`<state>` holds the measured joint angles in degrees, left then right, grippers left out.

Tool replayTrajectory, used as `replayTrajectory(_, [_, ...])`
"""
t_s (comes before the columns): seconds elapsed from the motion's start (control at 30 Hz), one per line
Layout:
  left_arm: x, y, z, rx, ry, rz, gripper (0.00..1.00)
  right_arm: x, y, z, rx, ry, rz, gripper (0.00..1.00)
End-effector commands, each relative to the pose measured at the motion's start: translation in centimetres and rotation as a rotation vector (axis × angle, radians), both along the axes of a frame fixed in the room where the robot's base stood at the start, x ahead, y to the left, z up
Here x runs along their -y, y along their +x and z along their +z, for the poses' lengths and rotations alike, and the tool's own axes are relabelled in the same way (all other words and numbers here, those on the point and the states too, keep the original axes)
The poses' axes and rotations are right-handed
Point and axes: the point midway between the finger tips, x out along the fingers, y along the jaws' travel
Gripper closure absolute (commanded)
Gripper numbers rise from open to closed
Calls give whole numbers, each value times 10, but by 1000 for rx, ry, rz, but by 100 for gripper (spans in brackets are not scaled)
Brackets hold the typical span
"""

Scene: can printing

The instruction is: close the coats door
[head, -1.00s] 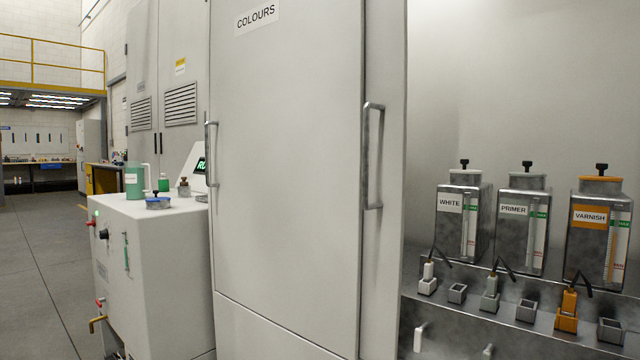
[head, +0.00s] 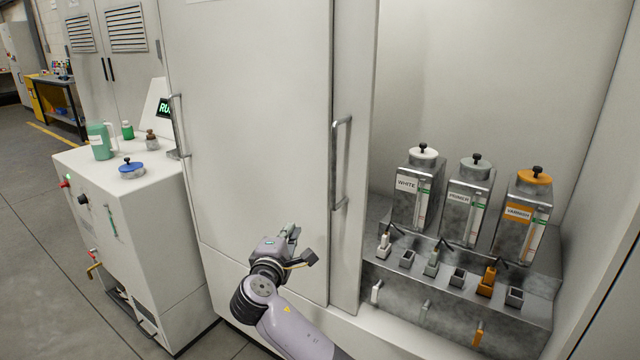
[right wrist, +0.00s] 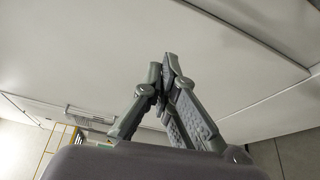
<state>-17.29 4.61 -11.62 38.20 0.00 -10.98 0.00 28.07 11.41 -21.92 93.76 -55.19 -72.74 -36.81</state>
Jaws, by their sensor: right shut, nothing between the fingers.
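The coats door (head: 357,130) shows in the head view as a narrow pale strip at the right edge of the front colours door (head: 255,130), which covers the rest of it. It carries an upright metal bar handle (head: 338,165). The coats compartment to its right stands open, with the white (head: 408,195), primer (head: 464,205) and varnish (head: 520,215) tanks inside. My right gripper (head: 300,244) is shut and empty, in front of the colours door, below and left of that handle and apart from it. In the right wrist view its fingertips (right wrist: 167,68) meet before a pale panel. My left gripper is out of view.
A white machine cabinet (head: 150,240) with a green jug (head: 99,141) and a blue-lidded pot (head: 132,169) on top stands at left. The colours door has its own handle (head: 180,128) at its left edge. Open floor (head: 40,260) lies at far left.

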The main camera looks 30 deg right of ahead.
Motion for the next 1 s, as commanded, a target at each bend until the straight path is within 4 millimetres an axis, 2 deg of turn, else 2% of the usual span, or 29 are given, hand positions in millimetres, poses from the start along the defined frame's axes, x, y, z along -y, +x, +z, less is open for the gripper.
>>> replayTrajectory(0.03, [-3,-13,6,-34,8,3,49,6,-2,11,-10,-13,-33,100])
replayTrajectory(0.17, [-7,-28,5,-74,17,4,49,16,-2,14,-24,-25,-73,100])
replayTrajectory(0.27, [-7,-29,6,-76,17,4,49,26,5,13,-25,-29,-76,100])
replayTrajectory(0.73, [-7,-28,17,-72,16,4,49,88,61,8,-23,-25,-74,100])
replayTrajectory(1.0, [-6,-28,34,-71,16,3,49,99,33,14,-23,-23,-70,100])
